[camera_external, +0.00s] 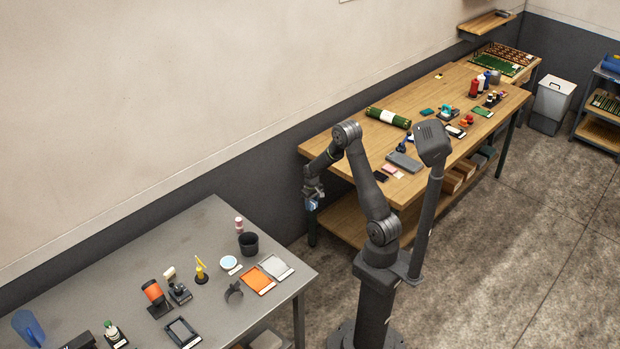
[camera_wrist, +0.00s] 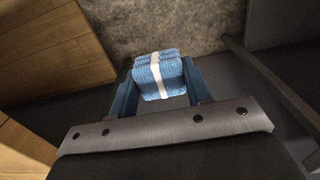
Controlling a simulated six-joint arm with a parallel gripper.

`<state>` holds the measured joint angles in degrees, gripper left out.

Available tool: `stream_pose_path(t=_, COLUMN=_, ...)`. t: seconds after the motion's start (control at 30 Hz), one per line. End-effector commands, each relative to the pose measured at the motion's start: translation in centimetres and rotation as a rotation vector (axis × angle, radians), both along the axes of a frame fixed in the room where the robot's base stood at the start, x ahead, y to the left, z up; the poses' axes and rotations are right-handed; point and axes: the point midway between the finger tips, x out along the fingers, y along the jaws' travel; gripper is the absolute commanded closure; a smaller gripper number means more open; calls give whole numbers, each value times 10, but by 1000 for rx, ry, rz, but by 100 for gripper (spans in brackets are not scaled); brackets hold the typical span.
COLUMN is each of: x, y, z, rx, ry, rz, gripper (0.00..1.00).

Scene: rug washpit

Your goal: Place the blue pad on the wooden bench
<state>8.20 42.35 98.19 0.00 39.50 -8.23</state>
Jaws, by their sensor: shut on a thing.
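The blue pad (camera_wrist: 152,76) is a textured light-blue block with a white band around it. My gripper (camera_wrist: 162,84) is shut on it, with a blue finger on each side of it in the wrist view. In the external view my gripper (camera_external: 312,203) hangs off the left end of the wooden bench (camera_external: 345,142), with a small blue patch at its tip, the pad (camera_external: 312,206). The floor shows below the pad in the wrist view. Wood of the bench shows at the left of the wrist view (camera_wrist: 30,35).
A grey metal table (camera_external: 120,262) with tools, orange tray (camera_external: 258,280) and black cup (camera_external: 248,243) stands at the left.

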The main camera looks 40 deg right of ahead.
Motion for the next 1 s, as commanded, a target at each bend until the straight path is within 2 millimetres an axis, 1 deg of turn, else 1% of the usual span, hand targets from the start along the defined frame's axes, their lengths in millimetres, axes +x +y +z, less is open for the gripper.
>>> stream_pose_path(t=0.17, x=2, y=0, z=55, rx=-1, ry=-10, rz=0, gripper=77)
stream_pose_path(t=0.2, x=2, y=0, z=69, rx=-2, ry=-11, rz=0, gripper=77)
stream_pose_path(t=0.27, x=2, y=0, z=90, rx=-1, ry=-9, rz=0, gripper=77)
stream_pose_path(t=0.3, x=1, y=0, z=103, rx=-1, ry=-8, rz=0, gripper=77)
stream_pose_path(t=0.37, x=2, y=0, z=121, rx=-1, ry=-9, rz=0, gripper=77)
stream_pose_path(t=0.4, x=1, y=0, z=133, rx=-1, ry=-8, rz=0, gripper=77)
stream_pose_path(t=0.6, x=1, y=0, z=182, rx=-1, ry=-5, rz=0, gripper=77)
stream_pose_path(t=0.73, x=1, y=0, z=210, rx=-1, ry=-5, rz=0, gripper=77)
stream_pose_path(t=0.8, x=10, y=11, z=208, rx=0, ry=0, rz=-19, gripper=77)
stream_pose_path(t=0.97, x=32, y=38, z=212, rx=0, ry=-1, rz=-76, gripper=77)
stream_pose_path(t=1.0, x=39, y=46, z=213, rx=0, ry=-1, rz=-92, gripper=77)
